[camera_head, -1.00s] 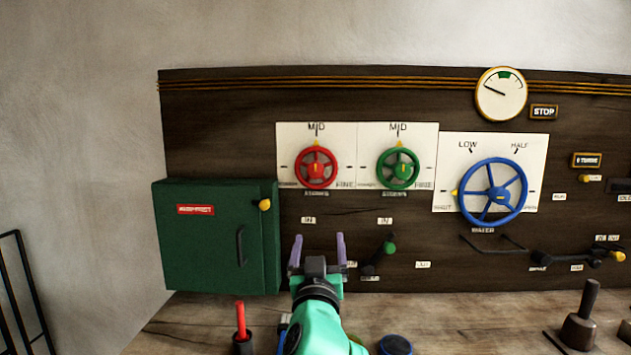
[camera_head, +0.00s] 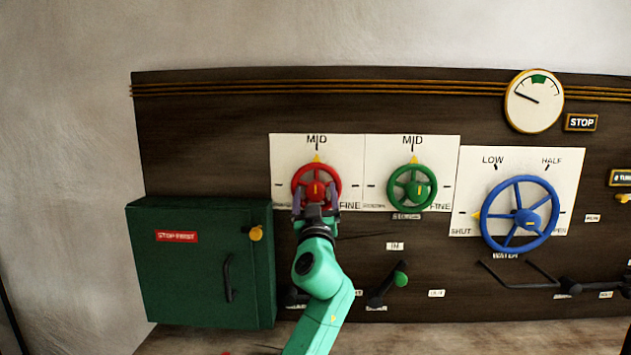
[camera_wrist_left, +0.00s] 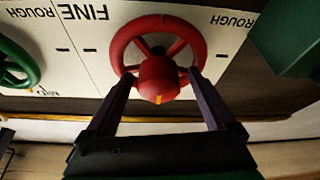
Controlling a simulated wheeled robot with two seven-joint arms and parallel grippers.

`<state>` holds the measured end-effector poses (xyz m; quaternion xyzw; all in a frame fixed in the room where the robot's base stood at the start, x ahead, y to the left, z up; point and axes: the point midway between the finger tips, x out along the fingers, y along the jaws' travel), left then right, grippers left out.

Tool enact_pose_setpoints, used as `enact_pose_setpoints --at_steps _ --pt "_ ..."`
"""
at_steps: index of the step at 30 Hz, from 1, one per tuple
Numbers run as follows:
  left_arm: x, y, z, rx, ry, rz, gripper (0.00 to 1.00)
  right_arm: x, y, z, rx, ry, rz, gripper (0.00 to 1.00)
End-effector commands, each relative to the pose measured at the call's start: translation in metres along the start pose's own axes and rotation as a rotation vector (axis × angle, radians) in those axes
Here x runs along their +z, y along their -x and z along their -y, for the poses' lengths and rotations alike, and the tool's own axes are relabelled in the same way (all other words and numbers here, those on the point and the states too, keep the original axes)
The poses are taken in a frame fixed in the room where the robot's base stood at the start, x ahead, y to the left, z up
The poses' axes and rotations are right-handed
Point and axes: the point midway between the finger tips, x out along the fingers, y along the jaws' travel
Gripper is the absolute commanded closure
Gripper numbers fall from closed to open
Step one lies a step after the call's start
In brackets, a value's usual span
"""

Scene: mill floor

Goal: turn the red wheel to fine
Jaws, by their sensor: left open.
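The red wheel (camera_head: 333,180) is on the left white plate, with its yellow pointer at MID at the top. The FINE mark (camera_head: 349,206) is at the plate's lower right. My left gripper (camera_head: 316,192) is at the wheel's lower part, its fingers open. In the left wrist view the red wheel (camera_wrist_left: 126,40) shows close up, upside down. There the open fingers (camera_wrist_left: 161,92) stand on either side of its hub; whether they touch it I cannot tell. My right gripper is in no view.
A green wheel (camera_head: 392,190) sits just right of the red one, also pointing to MID. A larger blue wheel (camera_head: 485,228) is further right. A green cabinet (camera_head: 190,285) juts out at lower left. A green-knobbed lever (camera_head: 401,279) is below.

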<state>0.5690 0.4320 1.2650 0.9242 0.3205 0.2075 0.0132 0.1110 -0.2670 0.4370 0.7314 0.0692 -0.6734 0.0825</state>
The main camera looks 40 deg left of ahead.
Motion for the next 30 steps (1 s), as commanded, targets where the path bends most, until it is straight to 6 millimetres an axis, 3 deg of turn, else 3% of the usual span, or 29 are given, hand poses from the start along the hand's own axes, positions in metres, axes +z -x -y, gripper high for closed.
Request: enact_pose_setpoints --at_steps 3,11,14,18,30 --pt "-0.002 -0.015 0.000 0.000 -0.001 0.000 0.11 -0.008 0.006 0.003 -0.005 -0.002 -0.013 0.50" --pt "0.001 -0.017 0.000 0.001 0.000 0.000 0.11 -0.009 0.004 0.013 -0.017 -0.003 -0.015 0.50" --pt "0.001 -0.017 0.000 0.001 0.000 0.000 0.42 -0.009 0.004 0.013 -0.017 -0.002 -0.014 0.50" --pt "0.001 -0.017 0.000 0.001 0.000 0.000 0.95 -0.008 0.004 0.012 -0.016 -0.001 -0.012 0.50" --pt "0.000 -0.017 0.000 0.024 -0.055 0.001 0.96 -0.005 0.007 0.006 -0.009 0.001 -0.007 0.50"
